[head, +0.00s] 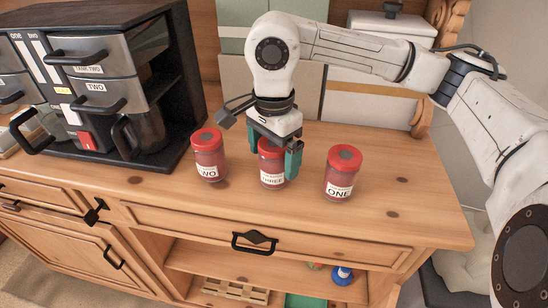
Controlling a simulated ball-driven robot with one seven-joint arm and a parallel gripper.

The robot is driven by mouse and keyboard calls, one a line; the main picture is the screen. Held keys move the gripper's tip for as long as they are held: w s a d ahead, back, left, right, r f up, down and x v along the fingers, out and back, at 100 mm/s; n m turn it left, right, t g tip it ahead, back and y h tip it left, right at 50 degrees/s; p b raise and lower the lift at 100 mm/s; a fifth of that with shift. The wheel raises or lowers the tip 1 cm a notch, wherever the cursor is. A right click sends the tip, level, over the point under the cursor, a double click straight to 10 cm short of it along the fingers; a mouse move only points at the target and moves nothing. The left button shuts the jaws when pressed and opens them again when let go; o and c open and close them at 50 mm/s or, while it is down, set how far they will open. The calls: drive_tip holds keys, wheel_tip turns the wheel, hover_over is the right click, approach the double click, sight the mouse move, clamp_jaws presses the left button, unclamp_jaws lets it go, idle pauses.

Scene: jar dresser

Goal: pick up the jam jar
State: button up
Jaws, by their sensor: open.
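Three red jars with red lids stand upright in a row on the wooden dresser top. The left jar (208,157) is labelled TWO, the middle jar (272,178) THREE, and the right jar (341,176) ONE. No label clearly reads jam. My gripper (273,164) points down with green fingers open at the middle jar. One finger is at the jar's left and the other at its right front, hiding part of the jar's lid and side. I cannot tell whether the fingers touch the jar.
A black and silver coffee machine (95,85) with protruding handles stands at the left. The wooden dresser top (410,215) is clear to the right of jar ONE. A white canister (385,25) and boxes stand behind my arm.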

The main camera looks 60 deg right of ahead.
drive_tip(key=c, duration=1.4)
drive_tip(key=shift+r, duration=0.1)
drive_tip(key=shift+r, duration=0.4)
wheel_tip(320, 180, up, 2)
drive_tip(key=shift+r+b, duration=0.1)
drive_tip(key=shift+b, duration=0.25)
drive_tip(key=s+a+r+b, duration=0.3)
drive_tip(key=s+a+r, duration=0.4)
drive_tip(key=s+r, duration=0.3)
drive_tip(key=shift+s+a+b, duration=0.3)
drive_tip(key=shift+s+a, duration=0.05)
drive_tip(key=shift+s, duration=0.5)
